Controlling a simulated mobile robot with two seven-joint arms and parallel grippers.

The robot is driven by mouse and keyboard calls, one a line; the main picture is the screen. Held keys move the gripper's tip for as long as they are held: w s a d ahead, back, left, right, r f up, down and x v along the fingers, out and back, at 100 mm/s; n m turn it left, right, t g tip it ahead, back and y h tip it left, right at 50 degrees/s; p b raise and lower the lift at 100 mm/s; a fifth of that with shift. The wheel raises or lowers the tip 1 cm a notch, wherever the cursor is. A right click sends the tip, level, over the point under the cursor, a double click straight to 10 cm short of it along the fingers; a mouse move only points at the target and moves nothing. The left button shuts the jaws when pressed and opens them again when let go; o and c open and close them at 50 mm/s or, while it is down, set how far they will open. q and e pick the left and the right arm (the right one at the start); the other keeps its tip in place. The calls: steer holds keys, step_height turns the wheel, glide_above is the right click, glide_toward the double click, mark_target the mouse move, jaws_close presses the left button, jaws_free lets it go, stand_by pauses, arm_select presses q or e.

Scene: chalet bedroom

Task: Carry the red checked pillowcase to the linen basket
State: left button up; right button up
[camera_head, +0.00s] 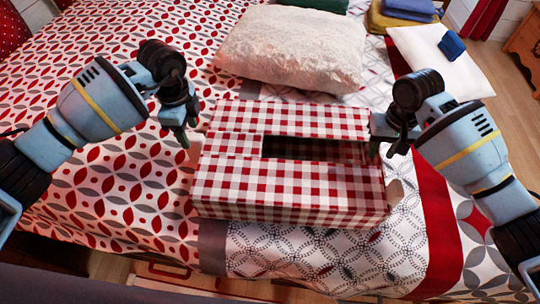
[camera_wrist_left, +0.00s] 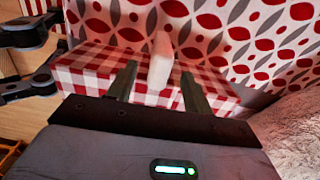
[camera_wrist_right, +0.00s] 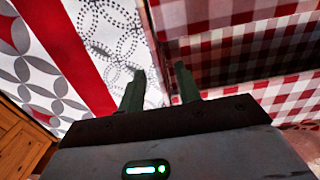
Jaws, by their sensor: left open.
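The red checked pillowcase (camera_head: 290,190) stands box-like on the bed, with a dark slot-shaped opening on top. It also shows in the left wrist view (camera_wrist_left: 85,70) and the right wrist view (camera_wrist_right: 225,45). My left gripper (camera_head: 184,135) is open at its left side. A pale tab (camera_wrist_left: 161,60) shows between the left fingers, apparently not clamped. My right gripper (camera_head: 382,145) is at the pillowcase's right edge. Its fingers (camera_wrist_right: 160,82) are apart near that edge; whether they grip cloth is unclear. I cannot identify the linen basket.
A white pillow (camera_head: 290,50) lies behind the pillowcase on the patterned bed (camera_head: 110,195). A white cushion (camera_head: 440,60) with a small blue item (camera_head: 452,45) lies at back right. Folded blue cloth (camera_head: 410,8) is behind it. Wooden furniture (camera_head: 527,45) stands at far right.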

mark_target(376, 162)
arm_select(q)
steer(key=shift+f, duration=2.7)
arm_select(e)
steer(key=shift+f, duration=2.75)
arm_select(q)
steer(key=c, duration=0.6)
arm_select(e)
steer(key=c, duration=0.6)
arm_select(q)
jaws_close()
arm_select(e)
jaws_close()
